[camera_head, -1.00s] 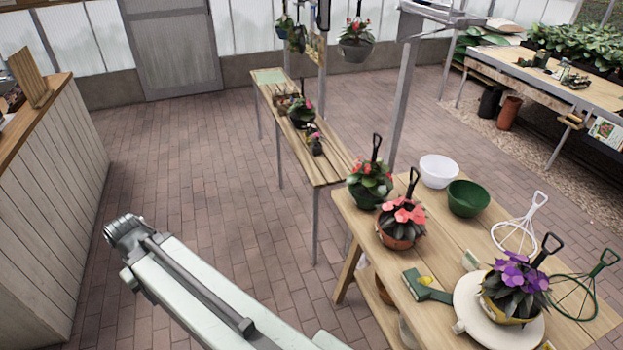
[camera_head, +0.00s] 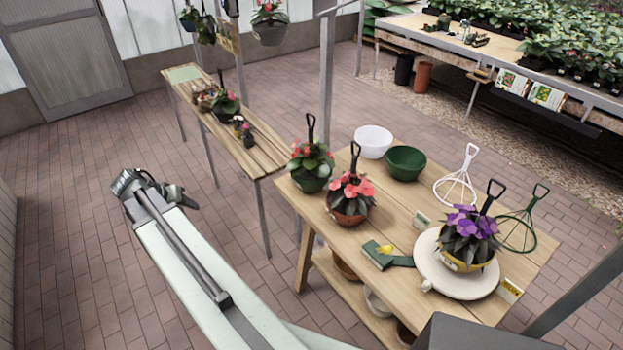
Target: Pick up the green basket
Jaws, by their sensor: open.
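A green round bowl-shaped basket (camera_head: 405,163) stands upright and empty on the near wooden table (camera_head: 412,213), toward its back edge. A white bowl (camera_head: 373,141) stands beside it at left. A green wire frame with a handle (camera_head: 520,229) is on the table's right side, partly behind the purple-flowered pot (camera_head: 467,240). My gripper (camera_head: 176,194) is at the far end of my arm, left of the table and well apart from the basket. It is open; no object shows in it.
Potted red (camera_head: 311,165) and coral (camera_head: 350,194) flowers with upright handles stand left of the green basket. A white wire frame (camera_head: 457,181) is at its right. A narrow plant bench (camera_head: 245,153) and a metal post are behind. The brick floor at left is clear.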

